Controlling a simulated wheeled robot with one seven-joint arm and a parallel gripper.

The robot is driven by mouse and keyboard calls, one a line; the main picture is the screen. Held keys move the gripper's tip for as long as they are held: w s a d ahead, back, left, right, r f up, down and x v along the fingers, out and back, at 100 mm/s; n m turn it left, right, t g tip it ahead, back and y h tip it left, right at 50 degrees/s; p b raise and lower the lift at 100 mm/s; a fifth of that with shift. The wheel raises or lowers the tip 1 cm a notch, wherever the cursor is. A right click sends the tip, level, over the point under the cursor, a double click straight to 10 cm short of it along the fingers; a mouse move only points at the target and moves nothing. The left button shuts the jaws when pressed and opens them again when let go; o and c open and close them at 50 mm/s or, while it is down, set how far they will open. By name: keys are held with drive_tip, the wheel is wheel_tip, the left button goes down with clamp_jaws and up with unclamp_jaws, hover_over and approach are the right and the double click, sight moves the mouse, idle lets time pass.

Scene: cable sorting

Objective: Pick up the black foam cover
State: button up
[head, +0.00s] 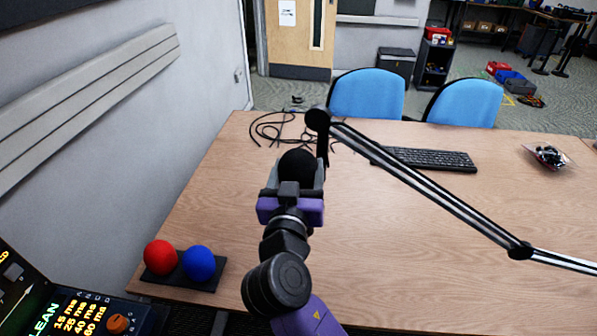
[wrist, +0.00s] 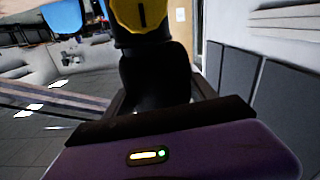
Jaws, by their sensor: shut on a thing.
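The black foam cover (head: 297,164) is a round black ball near the middle of the head view. My gripper (head: 296,180), with a purple body and grey fingers, is shut on it from below, one finger on each side. The cover is above the wooden table, close to the hanging end of a black boom arm (head: 317,122). I cannot tell whether it touches the boom. In the wrist view a dark shape (wrist: 155,78), apparently the cover, fills the space between the fingers. A yellow part (wrist: 140,15) shows just beyond it.
A red ball (head: 160,257) and a blue ball (head: 199,263) sit on a black stand at the near left. Loose black cables (head: 268,128) and a keyboard (head: 425,158) lie on the table. The boom slants across to the right. The right front tabletop is clear.

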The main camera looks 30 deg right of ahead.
wheel_tip(320, 180, up, 29)
drive_tip(key=p, duration=0.7)
drive_tip(key=shift+f+p, duration=0.15)
drive_tip(key=shift+p, duration=0.15)
idle(1.3)
idle(0.5)
